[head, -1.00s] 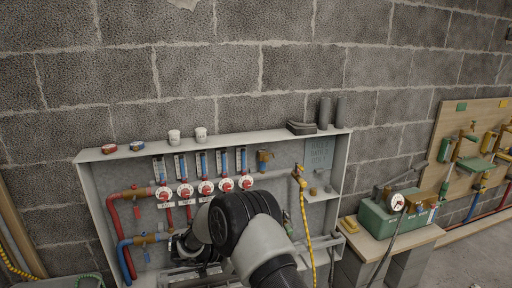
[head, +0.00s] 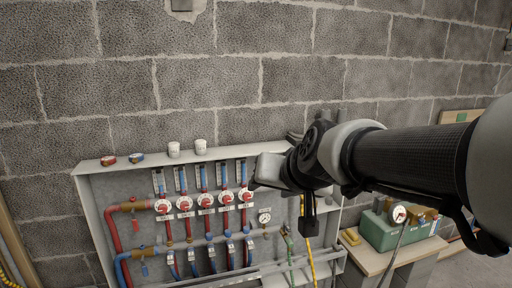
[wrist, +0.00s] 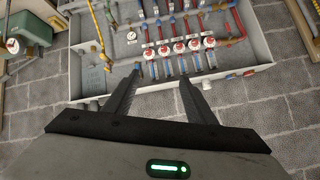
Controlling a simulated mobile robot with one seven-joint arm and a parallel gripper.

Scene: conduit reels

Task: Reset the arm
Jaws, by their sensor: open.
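My gripper (wrist: 160,76) is open and empty in the wrist view, with its two dark fingers apart and nothing between them. In the head view my arm reaches in from the right edge, and its hand end is in front of the right part of the manifold cabinet (head: 88,200). The wrist view shows the cabinet upside down beyond the fingertips. Its row of red-and-white valve dials (head: 205,201) and blue-topped flow gauges (wrist: 168,68) is in front of the fingers. I cannot tell the exact gap between fingers and cabinet.
A green pump box (head: 385,230) with a gauge sits on a bench at the right.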

